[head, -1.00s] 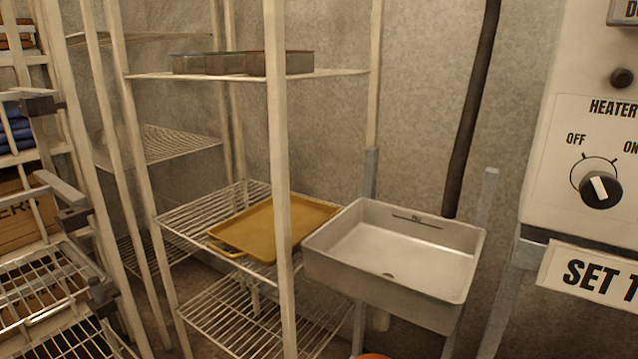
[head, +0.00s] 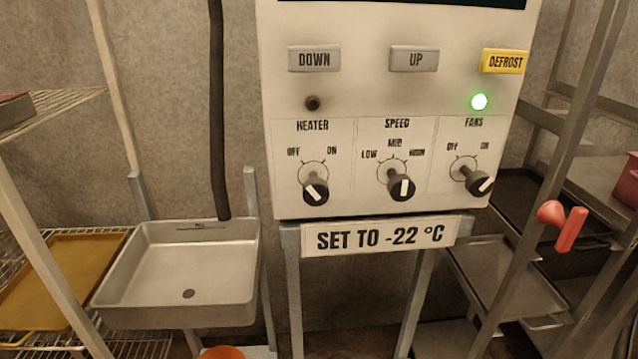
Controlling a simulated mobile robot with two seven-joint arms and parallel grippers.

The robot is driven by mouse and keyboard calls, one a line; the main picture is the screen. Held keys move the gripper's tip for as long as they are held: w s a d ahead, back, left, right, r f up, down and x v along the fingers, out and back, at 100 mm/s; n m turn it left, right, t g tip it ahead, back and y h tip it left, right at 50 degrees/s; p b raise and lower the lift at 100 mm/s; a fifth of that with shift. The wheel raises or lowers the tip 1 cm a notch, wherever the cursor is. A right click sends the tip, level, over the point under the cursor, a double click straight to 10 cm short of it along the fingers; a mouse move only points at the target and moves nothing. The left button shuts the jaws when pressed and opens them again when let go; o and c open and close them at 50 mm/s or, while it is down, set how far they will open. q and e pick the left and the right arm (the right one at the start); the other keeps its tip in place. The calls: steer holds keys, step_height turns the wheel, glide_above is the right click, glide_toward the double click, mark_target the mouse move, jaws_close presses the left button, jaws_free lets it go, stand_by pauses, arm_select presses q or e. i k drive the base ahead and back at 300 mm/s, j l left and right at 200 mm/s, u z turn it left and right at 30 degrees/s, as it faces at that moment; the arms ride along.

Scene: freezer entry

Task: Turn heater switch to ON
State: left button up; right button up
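The heater switch (head: 315,191) is a black round knob with a white pointer mark, at the lower left of the white control panel (head: 390,100). OFF is printed at the upper left of its dial and ON at the upper right. The white mark slants toward the upper left, on the OFF side. The small lamp (head: 312,103) above the HEATER label is dark. Neither of my grippers shows in the head view, and nothing covers the knob.
SPEED (head: 401,186) and FANS (head: 479,183) knobs sit to the right; a green lamp (head: 479,102) glows above FANS. A "SET TO -22 °C" sign (head: 380,236) hangs below. A metal sink (head: 180,275) stands left, a rack with a red handle (head: 568,226) right.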

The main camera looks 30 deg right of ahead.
mark_target(315, 190)
steer(key=l+z, duration=0.1)
steer(key=z, duration=0.8)
